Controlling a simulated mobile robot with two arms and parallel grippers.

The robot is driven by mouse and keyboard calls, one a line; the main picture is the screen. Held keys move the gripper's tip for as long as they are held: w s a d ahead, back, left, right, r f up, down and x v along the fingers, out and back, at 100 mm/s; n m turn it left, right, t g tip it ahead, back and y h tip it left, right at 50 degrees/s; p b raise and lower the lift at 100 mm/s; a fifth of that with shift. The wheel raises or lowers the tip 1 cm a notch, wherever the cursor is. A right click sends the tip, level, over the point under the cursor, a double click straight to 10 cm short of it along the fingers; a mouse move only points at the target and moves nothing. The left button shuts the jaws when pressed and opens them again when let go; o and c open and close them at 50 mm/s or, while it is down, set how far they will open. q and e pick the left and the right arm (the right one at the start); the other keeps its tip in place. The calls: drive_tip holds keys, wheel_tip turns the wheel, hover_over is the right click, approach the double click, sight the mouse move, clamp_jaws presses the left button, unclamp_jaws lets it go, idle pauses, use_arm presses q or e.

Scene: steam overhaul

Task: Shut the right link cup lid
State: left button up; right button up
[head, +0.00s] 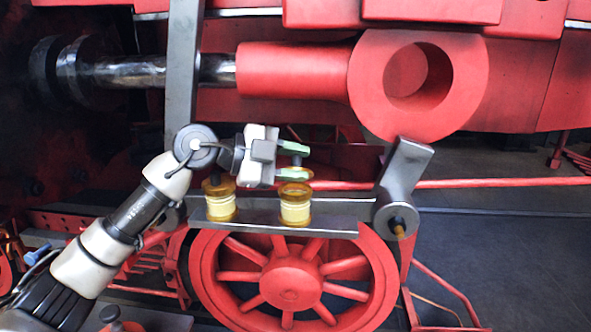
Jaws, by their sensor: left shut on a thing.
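Two cream-coloured cups with brass rims stand on a grey steel link bar. The right link cup (295,210) shows its brass rim at the top. My left gripper (294,160) is just above this cup, its green-tipped fingers shut on the right cup lid (302,173). The left link cup (221,208) has a brass lid with a dark knob, partly behind my gripper. My right gripper is not in view.
The steel link bar (260,240) runs under the cups to a grey lever (403,175) on the right. A red rod with a large ring (365,85) lies above my gripper. A red spoked wheel (291,284) is below. Dark floor is open at right.

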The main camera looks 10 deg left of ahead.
use_arm(q)
drive_tip(key=shift+s+f+m+b, duration=0.15)
drive_tip(key=shift+s+m+b, duration=0.15)
drive_tip(key=shift+m+b, duration=0.25)
drive_tip(key=shift+t, duration=0.4)
drive_tip(key=o, duration=0.6)
drive_tip(key=shift+o, duration=0.8)
